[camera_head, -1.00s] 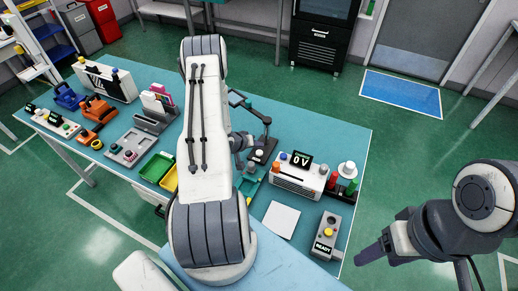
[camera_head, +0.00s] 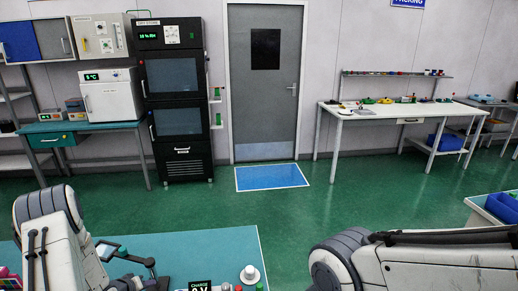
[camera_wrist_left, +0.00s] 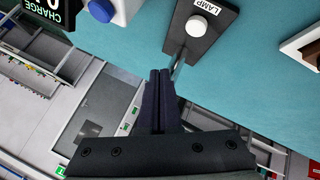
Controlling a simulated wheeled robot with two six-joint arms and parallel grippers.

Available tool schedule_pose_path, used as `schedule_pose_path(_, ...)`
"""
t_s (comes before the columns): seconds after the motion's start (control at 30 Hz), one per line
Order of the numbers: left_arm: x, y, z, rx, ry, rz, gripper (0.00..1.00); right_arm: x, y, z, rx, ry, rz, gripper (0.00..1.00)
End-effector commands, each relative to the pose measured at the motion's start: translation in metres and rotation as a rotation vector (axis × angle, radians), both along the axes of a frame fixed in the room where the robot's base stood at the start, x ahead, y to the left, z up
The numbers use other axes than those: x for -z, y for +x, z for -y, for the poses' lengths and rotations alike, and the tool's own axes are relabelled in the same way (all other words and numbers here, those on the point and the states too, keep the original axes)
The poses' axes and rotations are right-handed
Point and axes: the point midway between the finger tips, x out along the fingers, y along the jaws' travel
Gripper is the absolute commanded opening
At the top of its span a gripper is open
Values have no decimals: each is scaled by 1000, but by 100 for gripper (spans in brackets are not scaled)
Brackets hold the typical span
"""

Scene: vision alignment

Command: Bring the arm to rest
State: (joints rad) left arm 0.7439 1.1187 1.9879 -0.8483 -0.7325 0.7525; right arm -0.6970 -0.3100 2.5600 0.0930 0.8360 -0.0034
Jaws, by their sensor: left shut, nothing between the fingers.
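My left arm (camera_head: 55,240) comes up at the lower left of the head view, over the teal bench (camera_head: 220,245). In the left wrist view my left gripper (camera_wrist_left: 160,75) is shut and empty, its two dark fingers side by side. The fingertips point toward the dark plate labelled LAMP (camera_wrist_left: 188,45), which carries a white round knob; I cannot tell how far apart they are. My right arm (camera_head: 420,265) lies across the lower right of the head view. Its gripper is outside the picture.
A white-topped table (camera_head: 390,112), a black cabinet (camera_head: 178,165) and a grey door (camera_head: 265,110) are further back. Green floor lies open between.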

Motion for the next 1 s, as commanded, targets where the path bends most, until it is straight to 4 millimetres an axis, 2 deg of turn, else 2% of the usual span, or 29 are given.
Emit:
schedule_pose_path(0.03, -12, 14, 14, 48, 49, -20, 0, 6, 0, 0, 0, 0, 0, 64)
schedule_pose_path(0.1, -32, 29, 38, 116, 126, -69, 0, 12, 0, 0, 1, 0, 0, 64)
schedule_pose_path(0.17, -52, 38, 65, 181, 195, -114, 0, 17, 0, 0, 1, 0, 0, 64)
schedule_pose_path(0.2, -66, 40, 86, 224, 240, -145, 0, 21, 0, 0, 2, 0, 0, 64)
schedule_pose_path(0.27, -87, 40, 118, 289, 299, -187, 0, 26, 0, 0, 2, 0, 0, 64)
schedule_pose_path(0.37, -119, 25, 174, 401, 376, -251, 0, 34, 0, 0, 2, 0, 0, 64)
schedule_pose_path(0.4, -131, 14, 198, 449, 401, -276, 0, 37, 0, 0, 3, 0, 0, 64)
schedule_pose_path(0.47, -148, -7, 231, 524, 432, -311, 0, 42, 0, 0, 3, 0, 0, 64)
schedule_pose_path(0.5, -159, -24, 253, 574, 447, -333, 0, 46, 0, 0, 3, 0, 0, 64)
schedule_pose_path(0.57, -172, -54, 283, 658, 464, -365, 0, 51, 0, 0, 3, 0, 0, 64)
schedule_pose_path(0.6, -180, -77, 301, 716, 471, -388, 0, 54, 0, 0, 4, 0, 0, 64)
schedule_pose_path(0.67, -190, -114, 324, 811, 477, -420, 0, 59, 0, 0, 4, 0, 0, 64)
schedule_pose_path(0.7, -195, -139, 337, 873, 478, -439, 0, 61, 0, 0, 4, 0, 0, 64)
schedule_pose_path(0.8, -205, -197, 357, 1018, 473, -484, 0, 67, 0, 0, 4, 0, 0, 64)
schedule_pose_path(0.9, -210, -241, 365, 1134, 465, -519, 0, 70, 0, 0, 4, 0, 0, 64)
schedule_pose_path(1.0, -213, -267, 367, 1205, 457, -541, 0, 72, 0, 0, 5, 0, 0, 64)
